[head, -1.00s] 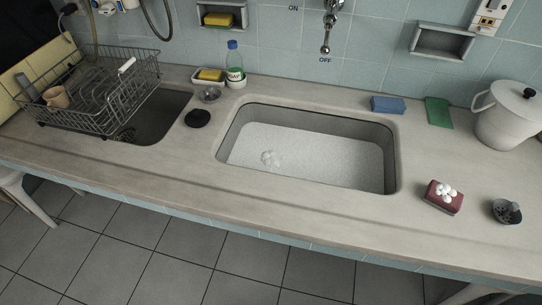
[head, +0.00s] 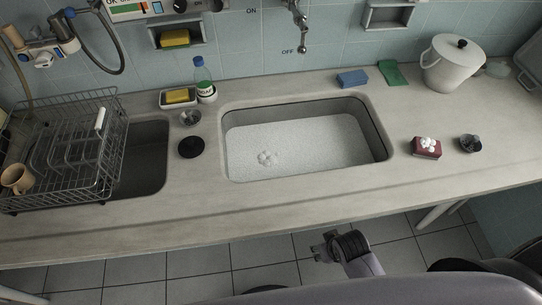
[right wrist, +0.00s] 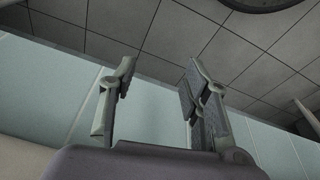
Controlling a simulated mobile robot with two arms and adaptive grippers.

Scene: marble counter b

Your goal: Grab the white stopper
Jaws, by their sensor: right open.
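I cannot single out a white stopper with certainty. A small whitish clump (head: 267,158) shows in the basin of the main sink (head: 300,178), on a pale speckled surface; whether it is a stopper or foam I cannot tell. A black round disc (head: 191,147) lies on the counter left of that sink, near a small metal strainer (head: 190,118). My right gripper (head: 324,246) is low in front of the counter edge, below the sink and apart from everything. In the right wrist view its two fingers (right wrist: 158,82) are spread and empty. My left gripper is not in view.
A wire dish rack (head: 75,150) with a mug stands at left over a second sink. A soap bottle (head: 204,88) and yellow sponge (head: 180,97) are behind. A foamy red sponge (head: 427,149), dark scrubber (head: 470,145) and white lidded pot (head: 450,70) are right. The front counter strip is clear.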

